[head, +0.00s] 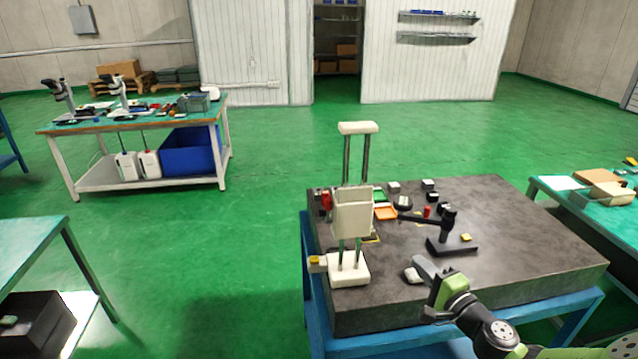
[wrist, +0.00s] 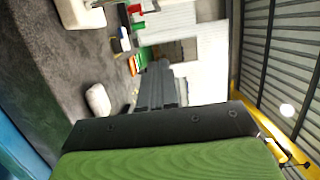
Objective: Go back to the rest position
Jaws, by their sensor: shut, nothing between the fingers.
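My gripper (head: 422,263) is at the front edge of the dark granite plate (head: 510,215), above its surface, with my arm reaching in from the lower right. In the wrist view my gripper (wrist: 158,70) shows as dark fingers closed together, with nothing between them. A small pale rounded object (head: 411,276) lies on the plate just left of my gripper; it also shows in the wrist view (wrist: 97,100), apart from the fingers.
A cream column device (head: 354,215) stands at the plate's left. A black stand (head: 452,246) is behind my gripper. An orange tray (head: 385,213) and several small parts lie farther back. A green bench (head: 570,205) is at right.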

